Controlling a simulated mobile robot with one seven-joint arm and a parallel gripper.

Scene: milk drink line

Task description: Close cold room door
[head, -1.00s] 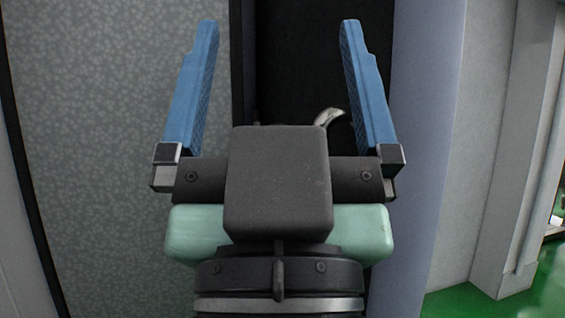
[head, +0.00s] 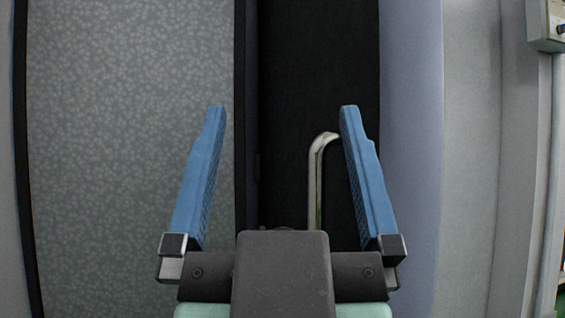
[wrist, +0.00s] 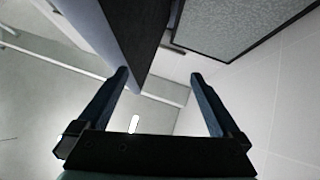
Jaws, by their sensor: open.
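My gripper (head: 282,110) is open and empty, with its two blue fingers pointing up in the head view. A curved metal handle (head: 316,175) stands upright between the fingers in the picture, closer to the right finger; I cannot tell whether it touches. Behind the handle is a dark upright panel (head: 300,60), which seems to be part of the cold room door. In the wrist view, a dark slab (wrist: 140,30) rises above my open fingers (wrist: 160,75), by the left fingertip. The handle cannot be made out there. I cannot tell how far the door stands open.
A grey speckled panel (head: 130,150) with dark edging fills the left of the head view, and shows at upper right in the wrist view (wrist: 235,25). A pale lavender upright strip (head: 410,150) and a light wall (head: 470,170) stand at right, with a small control box (head: 545,25).

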